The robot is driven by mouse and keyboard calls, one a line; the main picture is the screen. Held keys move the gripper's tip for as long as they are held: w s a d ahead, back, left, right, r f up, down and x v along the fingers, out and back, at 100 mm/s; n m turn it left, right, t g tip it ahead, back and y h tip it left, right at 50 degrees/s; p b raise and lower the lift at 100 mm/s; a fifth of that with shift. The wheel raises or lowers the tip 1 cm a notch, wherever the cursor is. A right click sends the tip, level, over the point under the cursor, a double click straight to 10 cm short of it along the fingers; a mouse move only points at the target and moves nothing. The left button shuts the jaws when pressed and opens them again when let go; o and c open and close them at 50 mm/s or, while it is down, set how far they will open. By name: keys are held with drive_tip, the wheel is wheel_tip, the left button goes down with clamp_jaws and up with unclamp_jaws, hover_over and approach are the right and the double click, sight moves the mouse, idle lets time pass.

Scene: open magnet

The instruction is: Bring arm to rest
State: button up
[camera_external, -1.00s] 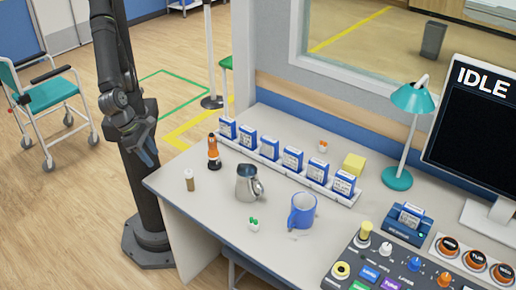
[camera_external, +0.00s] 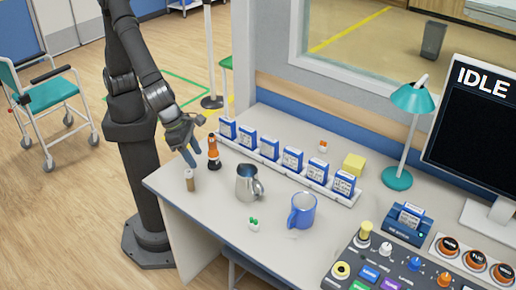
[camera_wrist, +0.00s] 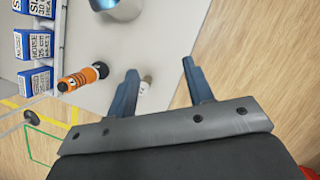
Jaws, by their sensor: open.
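My gripper (camera_external: 192,157) is open and empty above the desk's left end in the external view. Its fingers point down, close to a small capped vial (camera_external: 189,180) and left of an orange and black bottle (camera_external: 213,152). In the wrist view my gripper (camera_wrist: 160,80) has its two blue fingers spread wide. The vial (camera_wrist: 146,84) shows between them, next to the left finger, partly hidden. The orange bottle (camera_wrist: 82,78) lies to the left of the fingers there. I cannot tell whether a finger touches the vial.
The desk (camera_external: 220,208) also holds a metal pitcher (camera_external: 247,184), a blue mug (camera_external: 302,211), a white and green item (camera_external: 253,224) and a rack with several blue boxes (camera_external: 270,149). A control panel (camera_external: 395,270), lamp (camera_external: 397,178) and monitor reading IDLE (camera_external: 482,85) stand right.

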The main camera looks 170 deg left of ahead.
drive_tip(key=w+a, duration=0.1)
drive_tip(key=a, duration=0.9)
drive_tip(key=shift+w, duration=0.15)
drive_tip(key=s+d, duration=0.3)
drive_tip(key=d, duration=0.7)
drive_tip(key=s+d, duration=0.3)
drive_tip(key=d, duration=0.8)
drive_tip(key=shift+f+n, duration=0.25)
drive_tip(key=shift+n, duration=0.05)
